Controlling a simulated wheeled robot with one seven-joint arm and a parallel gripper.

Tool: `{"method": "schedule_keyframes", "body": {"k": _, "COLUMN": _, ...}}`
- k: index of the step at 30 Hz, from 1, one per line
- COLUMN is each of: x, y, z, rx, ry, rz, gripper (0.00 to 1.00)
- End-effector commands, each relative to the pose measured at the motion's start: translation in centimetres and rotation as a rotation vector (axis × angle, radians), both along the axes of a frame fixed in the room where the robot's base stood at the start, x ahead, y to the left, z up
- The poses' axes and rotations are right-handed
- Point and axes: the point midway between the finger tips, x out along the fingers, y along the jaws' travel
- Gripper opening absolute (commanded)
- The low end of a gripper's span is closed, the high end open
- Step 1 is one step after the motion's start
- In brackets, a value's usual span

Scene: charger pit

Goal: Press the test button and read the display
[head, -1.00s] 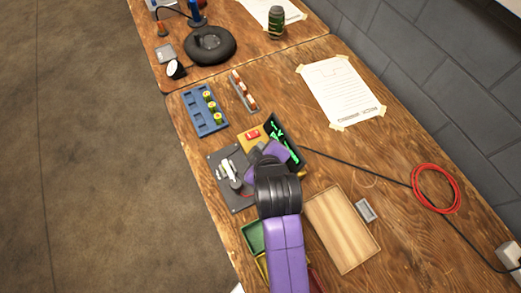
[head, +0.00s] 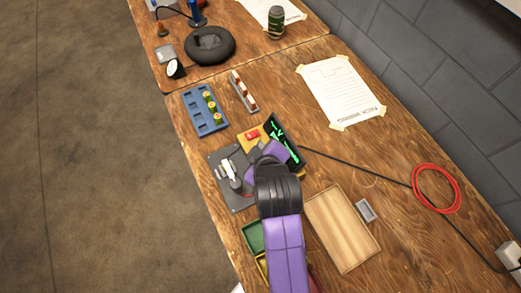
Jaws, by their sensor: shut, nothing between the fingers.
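A yellow tester (head: 243,143) with a red button (head: 252,134) sits on the workbench in the middle of the head view. Its dark display (head: 288,146) stands on its right side and shows bright green marks, too small and slanted to read. My gripper (head: 262,160) is over the near side of the tester, just below the red button in the picture. It is shut and empty. My wrist hides the fingertips and part of the tester, so contact cannot be told.
A grey plate (head: 214,165) with white parts lies left of the tester. A blue tray (head: 196,103) holds several green-topped cells. A wooden tray (head: 342,229) and a small grey block (head: 365,211) lie to the right.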

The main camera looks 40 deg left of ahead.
Motion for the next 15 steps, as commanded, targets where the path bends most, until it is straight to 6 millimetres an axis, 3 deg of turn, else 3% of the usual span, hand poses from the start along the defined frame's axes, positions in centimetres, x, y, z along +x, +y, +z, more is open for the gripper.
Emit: {"method": "schedule_keyframes", "body": {"k": 15, "x": 0.01, "y": -0.02, "z": -0.84, "rx": 0.0, "ry": -0.001, "rz": -0.001, "gripper": 0.0}}
